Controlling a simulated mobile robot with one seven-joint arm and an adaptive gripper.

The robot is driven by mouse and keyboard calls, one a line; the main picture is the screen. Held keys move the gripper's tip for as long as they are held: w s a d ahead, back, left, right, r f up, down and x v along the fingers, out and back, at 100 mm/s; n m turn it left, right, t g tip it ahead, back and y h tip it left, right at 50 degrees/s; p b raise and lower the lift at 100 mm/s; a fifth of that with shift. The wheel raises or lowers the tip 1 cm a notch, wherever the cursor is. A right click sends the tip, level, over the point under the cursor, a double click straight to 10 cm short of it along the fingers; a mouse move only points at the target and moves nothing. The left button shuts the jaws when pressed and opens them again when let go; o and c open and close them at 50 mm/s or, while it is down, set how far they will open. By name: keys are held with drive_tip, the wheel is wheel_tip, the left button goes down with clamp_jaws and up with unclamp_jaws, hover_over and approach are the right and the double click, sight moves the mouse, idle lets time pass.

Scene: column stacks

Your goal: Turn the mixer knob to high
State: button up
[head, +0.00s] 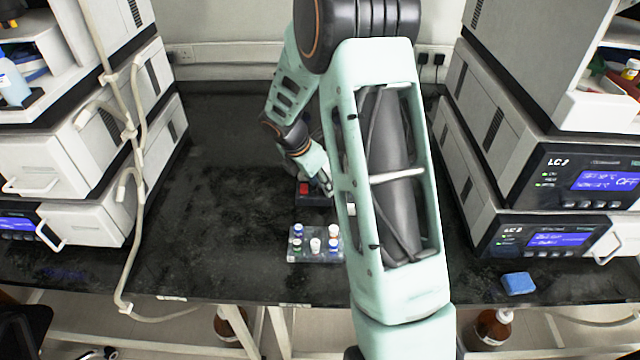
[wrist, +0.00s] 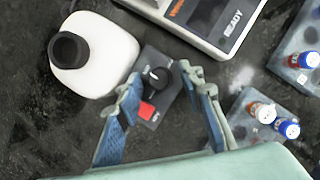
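The mixer is a small dark box (wrist: 163,112) in the wrist view, with a round black knob (wrist: 158,78) carrying a white pointer mark and a red switch (wrist: 146,110) near it. My gripper (wrist: 160,80) is open, its two fingertips apart on either side of the knob. Whether either fingertip touches the knob cannot be told. In the head view my gripper (head: 324,182) is just above the mixer, whose red switch (head: 304,188) shows. The knob is hidden there by my arm. The knob's scale is too small to read.
A white container with a black cap (wrist: 98,62) stands left of the mixer. A white device reading READY (wrist: 190,38) lies beyond it. A clear rack of vials (head: 315,257) sits in front, a blue block (head: 518,283) at right. Instrument stacks flank the bench.

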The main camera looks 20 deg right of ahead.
clamp_jaws()
idle(0.3)
drive_tip(key=m+p, duration=0.1)
drive_tip(key=m, duration=0.1)
drive_tip(key=m+g, duration=0.1)
drive_tip(key=m, duration=0.1)
drive_tip(key=shift+w+m+g+p, duration=0.2)
drive_tip(key=shift+m+g+p, duration=0.1)
drive_tip(key=shift+p, duration=0.1)
drive_tip(key=m+g+p, duration=0.1)
drive_tip(key=m, duration=0.3)
drive_tip(key=shift+w+m+g, duration=0.1)
drive_tip(key=shift+m+g, duration=0.2)
drive_tip(key=shift+g, duration=0.1)
drive_tip(key=m+g+y, duration=0.1)
drive_tip(key=m, duration=0.3)
drive_tip(key=shift+w+p, duration=0.1)
drive_tip(key=shift+p, duration=0.25)
drive_tip(key=shift+d+m+g+y, duration=0.1)
drive_tip(key=shift+m+g+y, duration=0.2)
drive_tip(key=shift+m, duration=0.85)
drive_tip(key=shift+d+m+g+y, duration=0.1)
drive_tip(key=shift+m+g+y, duration=0.2)
drive_tip(key=shift+m, duration=0.85)
